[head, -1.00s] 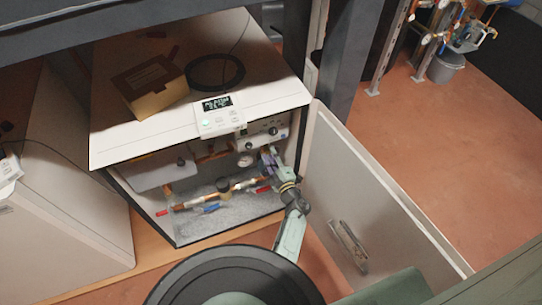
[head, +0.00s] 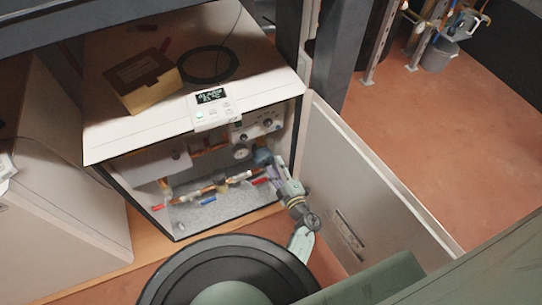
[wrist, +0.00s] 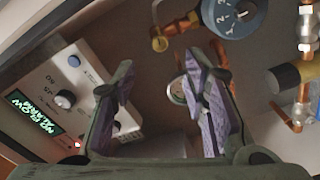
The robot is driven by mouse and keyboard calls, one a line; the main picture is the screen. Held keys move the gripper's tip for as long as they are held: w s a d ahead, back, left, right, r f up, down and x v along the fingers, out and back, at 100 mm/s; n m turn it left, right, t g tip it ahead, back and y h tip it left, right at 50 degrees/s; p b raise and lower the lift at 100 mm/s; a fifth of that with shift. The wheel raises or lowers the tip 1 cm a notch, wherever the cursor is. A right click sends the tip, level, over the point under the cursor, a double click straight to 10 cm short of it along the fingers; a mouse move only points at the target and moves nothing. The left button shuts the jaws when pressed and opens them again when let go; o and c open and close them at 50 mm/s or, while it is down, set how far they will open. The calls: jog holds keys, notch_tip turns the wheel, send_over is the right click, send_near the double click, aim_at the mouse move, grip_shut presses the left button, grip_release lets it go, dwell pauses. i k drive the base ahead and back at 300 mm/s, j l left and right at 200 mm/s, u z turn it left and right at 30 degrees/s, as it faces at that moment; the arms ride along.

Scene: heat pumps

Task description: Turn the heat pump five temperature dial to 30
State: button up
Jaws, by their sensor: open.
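The open heat pump cabinet (head: 125,172) stands in the head view with its inner workings exposed. Inside at the upper right is a white control panel (head: 258,122) with dark knobs. A round blue dial (head: 263,157) sits below it; in the wrist view this blue dial (wrist: 233,17) shows white numbers, at the top right. The wrist view also shows a white panel (wrist: 88,75) with a knob (wrist: 65,100), small numbers and a green alarm display (wrist: 33,115). My gripper (wrist: 158,72) is open and empty, apart from both dials. In the head view my gripper (head: 277,172) is just below the blue dial.
The open cabinet door (head: 360,185) stands right of my arm. Copper pipes (head: 215,188) with red and blue handles run left of the gripper. A cardboard box (head: 147,85) and a dark cable coil (head: 207,66) lie on top. A pressure gauge (head: 241,152) is close by.

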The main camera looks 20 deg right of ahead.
aim_at(268, 123)
jog(key=k, duration=1)
